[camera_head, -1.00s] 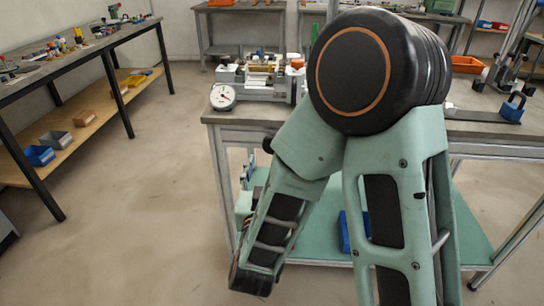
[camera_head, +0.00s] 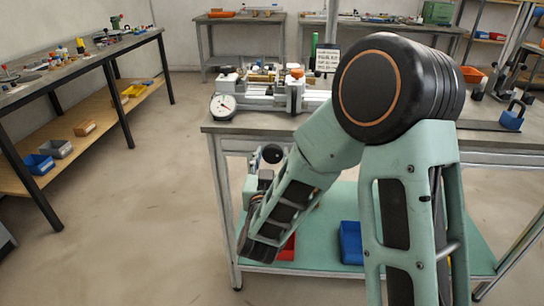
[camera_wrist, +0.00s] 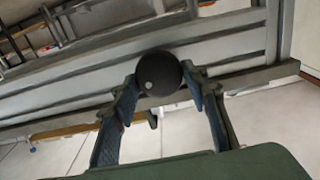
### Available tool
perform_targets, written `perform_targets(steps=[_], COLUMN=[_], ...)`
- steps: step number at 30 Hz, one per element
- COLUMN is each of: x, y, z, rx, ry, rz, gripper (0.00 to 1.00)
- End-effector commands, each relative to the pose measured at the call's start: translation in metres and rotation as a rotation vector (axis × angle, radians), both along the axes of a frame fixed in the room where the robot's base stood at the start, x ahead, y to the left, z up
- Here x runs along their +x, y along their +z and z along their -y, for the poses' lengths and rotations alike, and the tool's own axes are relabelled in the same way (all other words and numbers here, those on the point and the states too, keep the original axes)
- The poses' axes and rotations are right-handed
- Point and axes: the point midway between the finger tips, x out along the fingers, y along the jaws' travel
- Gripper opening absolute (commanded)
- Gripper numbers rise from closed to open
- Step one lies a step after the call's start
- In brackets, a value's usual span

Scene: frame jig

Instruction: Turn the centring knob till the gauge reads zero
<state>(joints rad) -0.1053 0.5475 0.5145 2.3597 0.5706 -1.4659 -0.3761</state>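The gauge (camera_head: 222,107), a round white dial, faces me at the left front of the metal frame jig (camera_head: 268,90) on the table. Its needle is too small to read. A black round knob (camera_head: 272,153) shows just below the table's front edge. In the wrist view a black ball knob (camera_wrist: 160,72) with a pale dot lies between the tips of my gripper (camera_wrist: 160,78). The two fingers stand apart on either side of it, with narrow gaps that look clear.
The table's front rail (camera_wrist: 240,58) runs close behind the knob. A red bin (camera_head: 288,248) and a blue bin (camera_head: 351,243) are on the lower shelf. A printed sign (camera_head: 327,60) stands behind the jig. A bench (camera_head: 85,62) is at the left, with free floor between.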

Motion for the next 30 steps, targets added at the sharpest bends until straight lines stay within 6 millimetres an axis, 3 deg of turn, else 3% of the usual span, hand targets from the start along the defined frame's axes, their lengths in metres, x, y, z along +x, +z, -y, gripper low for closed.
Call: perform_targets(steps=[6, 17, 30], x=[-0.0002, -0.0004, -0.0003], y=[-0.0001, -0.0008, -0.0016], z=[0.0001, -0.0006, -0.0033], rx=[0.0, -0.064, -0.413], ry=[0.0, 0.0, 0.001], rz=[0.0, -0.001, -0.013], gripper=[0.16, 0.16, 0.16])
